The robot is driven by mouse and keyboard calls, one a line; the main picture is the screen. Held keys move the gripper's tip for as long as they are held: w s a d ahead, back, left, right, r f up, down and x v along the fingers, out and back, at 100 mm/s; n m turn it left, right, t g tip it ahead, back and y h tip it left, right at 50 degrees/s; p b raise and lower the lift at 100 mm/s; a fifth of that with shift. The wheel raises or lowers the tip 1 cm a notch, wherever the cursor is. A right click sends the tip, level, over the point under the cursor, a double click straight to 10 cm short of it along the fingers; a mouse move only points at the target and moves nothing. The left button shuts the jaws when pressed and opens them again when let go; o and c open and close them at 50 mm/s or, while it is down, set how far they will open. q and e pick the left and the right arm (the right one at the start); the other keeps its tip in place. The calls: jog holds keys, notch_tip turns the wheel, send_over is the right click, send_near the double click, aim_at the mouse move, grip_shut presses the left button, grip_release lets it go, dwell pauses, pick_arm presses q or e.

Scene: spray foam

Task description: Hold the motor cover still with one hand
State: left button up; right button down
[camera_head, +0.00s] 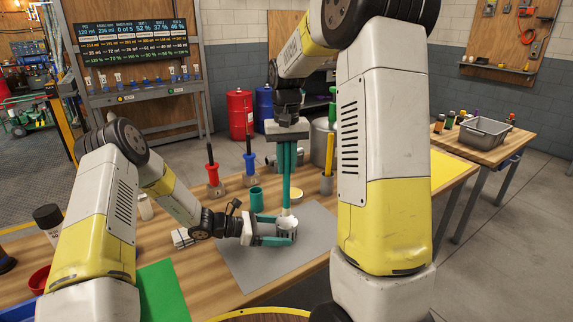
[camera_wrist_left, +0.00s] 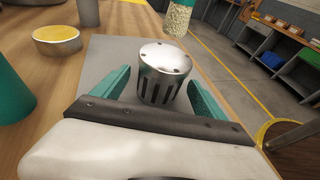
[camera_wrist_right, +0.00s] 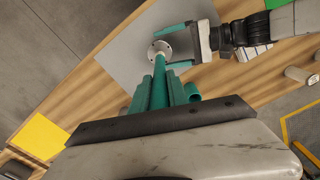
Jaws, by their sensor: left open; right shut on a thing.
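The motor cover is a silver slotted cylinder, upright on the grey mat; it shows in the head view (camera_head: 288,223), the left wrist view (camera_wrist_left: 163,72) and the right wrist view (camera_wrist_right: 160,49). My left gripper (camera_head: 278,232) is open low around it, one teal finger on each side; the left wrist view shows gaps beside the cover.
A teal cup (camera_head: 257,200) and a yellow-topped tin (camera_wrist_left: 57,40) stand close behind the mat (camera_head: 250,262). Red-handled (camera_head: 213,172) and blue-handled (camera_head: 249,165) tools stand farther back. The mat's front part is clear.

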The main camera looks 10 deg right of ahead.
pick_arm(q)
jog(key=shift+d+f, duration=0.2)
jog(key=shift+d, duration=0.45)
jog(key=c, duration=1)
pick_arm(e)
jog(key=shift+w+d, duration=0.25)
jog(key=shift+w, duration=0.3)
jog(key=shift+f, duration=0.75)
